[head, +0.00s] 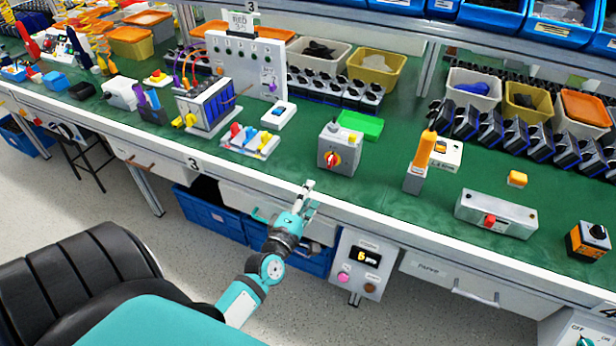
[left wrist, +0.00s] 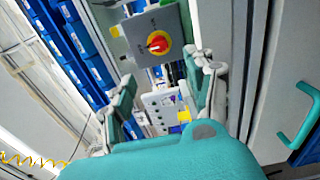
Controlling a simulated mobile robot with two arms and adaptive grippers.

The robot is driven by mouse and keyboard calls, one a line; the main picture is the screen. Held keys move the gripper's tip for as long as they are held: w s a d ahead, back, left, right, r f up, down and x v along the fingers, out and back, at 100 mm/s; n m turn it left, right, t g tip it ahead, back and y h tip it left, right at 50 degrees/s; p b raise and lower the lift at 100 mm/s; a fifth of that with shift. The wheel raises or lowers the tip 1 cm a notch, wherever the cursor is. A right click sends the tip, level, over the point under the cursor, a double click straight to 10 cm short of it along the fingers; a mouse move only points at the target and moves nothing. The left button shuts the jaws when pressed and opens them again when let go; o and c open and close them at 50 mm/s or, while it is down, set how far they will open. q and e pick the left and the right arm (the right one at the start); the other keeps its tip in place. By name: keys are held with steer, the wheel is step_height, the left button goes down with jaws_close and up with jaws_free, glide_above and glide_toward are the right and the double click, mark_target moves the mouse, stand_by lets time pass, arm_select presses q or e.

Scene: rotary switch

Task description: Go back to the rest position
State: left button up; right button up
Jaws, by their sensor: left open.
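My left gripper (head: 305,190) is at the front edge of the workbench, in front of and below the rotary switch box. Its fingers are apart and nothing is between them. In the left wrist view my left gripper (left wrist: 165,85) also shows open and empty. The grey rotary switch box (head: 340,148) with a red knob on a yellow disc stands on the green bench top, apart from the gripper. It shows in the left wrist view (left wrist: 140,45) beyond the fingertips. My right gripper is not in view.
The white front edge of the bench (head: 400,232) runs along beside my left gripper. Below it are a blue crate (head: 210,212) and a grey panel box (head: 362,264). A black chair (head: 80,280) stands at the lower left. An orange-handled device (head: 422,155) stands farther right on the bench.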

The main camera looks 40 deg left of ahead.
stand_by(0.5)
arm_select(q)
steer(key=s+d+f+m+g+h, duration=0.1)
steer(key=s+d+f+m+g, duration=0.25)
steer(key=f, duration=0.65)
steer(key=s+d+f+m+g+h, duration=0.2)
steer(key=s+d+f+m, duration=0.15)
steer(key=f, duration=0.65)
steer(key=s+d+f+m+g+h, duration=0.15)
steer(key=s+f+m, duration=0.25)
steer(key=f, duration=0.6)
steer(key=s+d+f+m+g, duration=0.1)
steer(key=s+f+m+g, duration=0.2)
steer(key=s, duration=0.7)
steer(key=s+d+f+m+g, duration=0.1)
steer(key=s+f+m+g, duration=0.2)
steer(key=s+f+m, duration=0.2)
steer(key=s+d+f+m+g, duration=0.1)
steer(key=s+f+m+g, duration=0.2)
steer(key=s+f, duration=0.5)
steer(key=s+m, duration=0.1)
steer(key=s, duration=0.6)
steer(key=shift+f+g, duration=0.25)
steer(key=shift+g, duration=0.05)
